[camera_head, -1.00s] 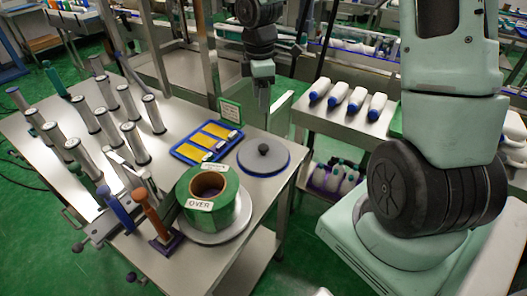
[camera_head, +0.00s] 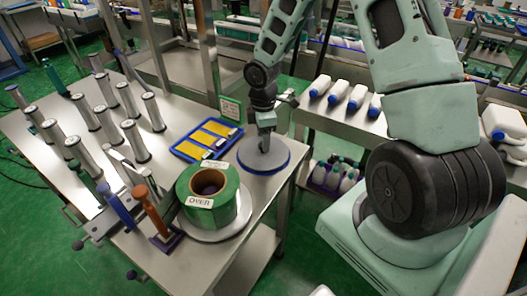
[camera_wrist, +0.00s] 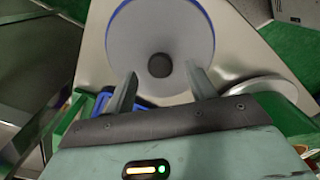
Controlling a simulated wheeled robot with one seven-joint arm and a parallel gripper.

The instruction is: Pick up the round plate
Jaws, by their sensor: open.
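The round plate (camera_head: 281,161) is a grey disc with a blue rim and a dark centre knob. It lies flat on the steel table near its right corner. It also fills the upper middle of the wrist view (camera_wrist: 188,40). My gripper (camera_head: 264,146) is over the plate, pointing down at the knob, which it hides in the head view. In the wrist view my gripper (camera_wrist: 158,85) has its two fingers apart, with the dark knob (camera_wrist: 160,65) between and slightly beyond the tips. Whether the fingers touch the plate cannot be told.
A green tape roll (camera_head: 231,205) marked OVER stands on a grey disc close in front of the plate. A blue tray (camera_head: 205,141) with yellow pieces lies to its left. A small green sign (camera_head: 230,109) stands behind. Several metal cylinders crowd the table's left side.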

